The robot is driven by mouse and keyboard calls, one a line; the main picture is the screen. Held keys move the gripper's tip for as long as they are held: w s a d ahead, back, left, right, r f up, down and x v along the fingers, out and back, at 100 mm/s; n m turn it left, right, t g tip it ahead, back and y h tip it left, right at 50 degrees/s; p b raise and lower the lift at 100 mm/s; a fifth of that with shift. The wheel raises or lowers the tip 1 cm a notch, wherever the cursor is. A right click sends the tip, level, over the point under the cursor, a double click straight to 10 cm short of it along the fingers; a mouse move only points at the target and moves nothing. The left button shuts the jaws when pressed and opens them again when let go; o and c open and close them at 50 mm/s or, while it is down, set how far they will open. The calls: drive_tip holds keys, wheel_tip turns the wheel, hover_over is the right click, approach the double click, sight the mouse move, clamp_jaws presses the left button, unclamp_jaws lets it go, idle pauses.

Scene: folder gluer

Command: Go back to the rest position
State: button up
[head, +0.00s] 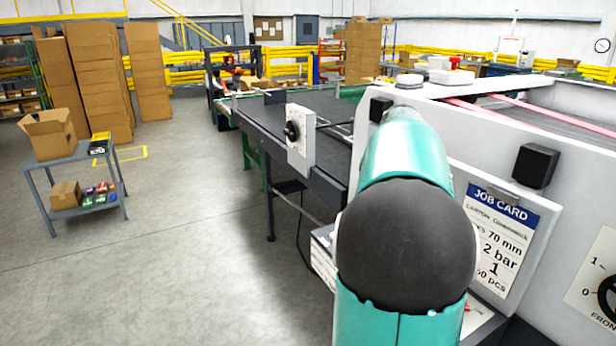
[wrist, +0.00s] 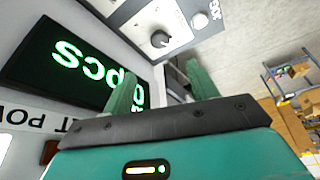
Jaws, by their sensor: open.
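My gripper (wrist: 161,68) shows in the wrist view with its two green fingers apart and nothing between them. It is close to a machine panel with a dark display (wrist: 65,65) showing green characters, upside down in the picture. A grey control panel with a black knob (wrist: 160,39) is beyond the fingertips. I cannot tell whether the fingers touch the panel. In the head view my teal arm with its black joint stretches forward over the machine's side, and my gripper is hidden behind it.
The white machine side (head: 570,215) with a job card (head: 494,240) is close at the right. A dark conveyor (head: 330,110) with a grey knob box (head: 300,142) runs ahead. A small cart (head: 75,155) holding boxes stands left. The grey floor (head: 180,240) between is clear.

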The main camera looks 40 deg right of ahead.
drive_tip(key=w+a+n+t+y, duration=0.1)
drive_tip(key=w+a+n+y, duration=0.15)
drive_tip(key=a, duration=2.45)
drive_tip(key=s+a+f+n, duration=0.1)
drive_tip(key=s+a+f, duration=0.1)
drive_tip(key=a, duration=0.4)
drive_tip(key=s+a+f+n, duration=0.2)
drive_tip(key=s+a, duration=0.3)
drive_tip(key=a, duration=0.1)
drive_tip(key=s+a+f+n+t, duration=0.1)
drive_tip(key=s+a+f, duration=0.1)
drive_tip(key=s+a, duration=0.2)
drive_tip(key=a, duration=0.3)
drive_tip(key=shift+s+f, duration=0.2)
drive_tip(key=shift+f, duration=0.1)
